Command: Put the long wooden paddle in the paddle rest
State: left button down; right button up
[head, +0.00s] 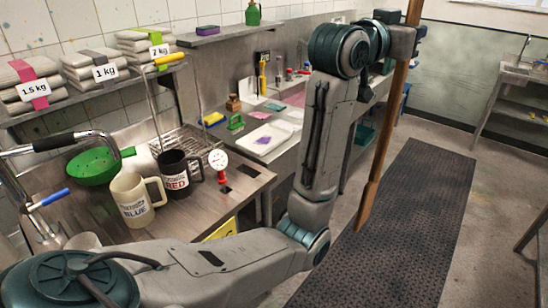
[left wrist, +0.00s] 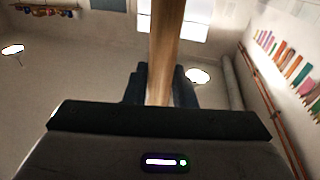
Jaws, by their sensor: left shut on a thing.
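The long wooden paddle (head: 383,140) hangs nearly upright at the right of my left arm in the head view. Its top runs out of the picture and its lower end is over the dark floor mat; I cannot tell whether it touches. My left gripper (head: 411,38) is shut on the upper part of its shaft. In the left wrist view the shaft (left wrist: 168,45) rises from between the dark fingers of my left gripper (left wrist: 160,85). I cannot make out the paddle rest. My right gripper is not in view.
A steel bench (head: 235,188) at the left holds a blue-labelled mug (head: 131,200), a red-labelled mug (head: 174,177) and a green bowl (head: 92,166). A sink counter with trays runs along the wall behind my arm. The ribbed mat (head: 425,200) is clear. A steel table (head: 515,82) stands far right.

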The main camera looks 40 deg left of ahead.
aim_at(251, 214)
jog(key=i+l+u, duration=0.1)
jog(key=i+u, duration=0.3)
jog(key=i, duration=0.15)
jog(key=i+l+u, duration=0.65)
jog(key=u, duration=0.25)
jog(key=i+l+u, duration=0.35)
jog(key=u, duration=0.15)
jog(key=i+l+u, duration=0.25)
jog(key=l+u, duration=0.25)
jog(key=i+l+u, duration=0.1)
jog(key=l+u, duration=0.3)
jog(key=l, duration=0.25)
jog(key=l+u, duration=0.4)
jog(key=l, duration=0.25)
